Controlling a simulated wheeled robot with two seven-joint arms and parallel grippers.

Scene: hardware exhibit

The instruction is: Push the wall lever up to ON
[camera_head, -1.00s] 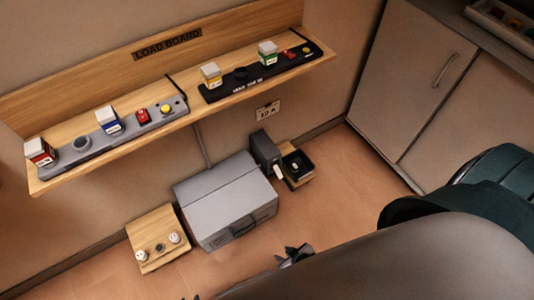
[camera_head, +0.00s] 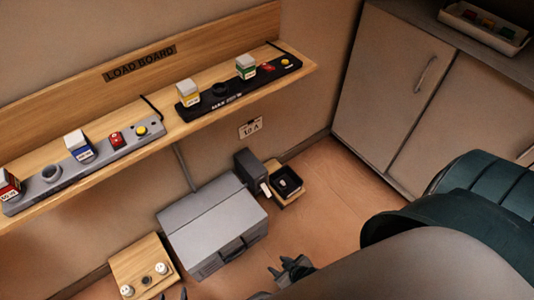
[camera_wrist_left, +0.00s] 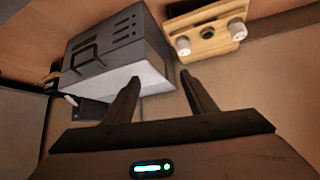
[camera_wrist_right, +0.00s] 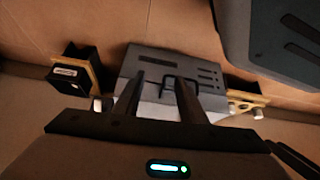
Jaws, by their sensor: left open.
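The wall lever is a dark box (camera_head: 247,168) low on the wall, right of the grey case. Its white-tipped handle (camera_head: 266,189) sits at the box's lower end, pointing down and outward. In the right wrist view, the white handle (camera_wrist_right: 97,104) shows left of the fingers. In the left wrist view, the white tip (camera_wrist_left: 72,100) is left of the fingers, partly behind the case. My left gripper (camera_head: 174,294) is open and empty; only its fingertips show at the head view's bottom edge. My right gripper (camera_head: 289,268) is open and empty, below the lever and apart from it.
A grey case (camera_head: 213,225) stands left of the lever, with a wooden block with knobs (camera_head: 142,262) beyond it. A black tray on wood (camera_head: 287,182) is right of the lever. A shelf (camera_head: 150,150) with coloured blocks runs above.

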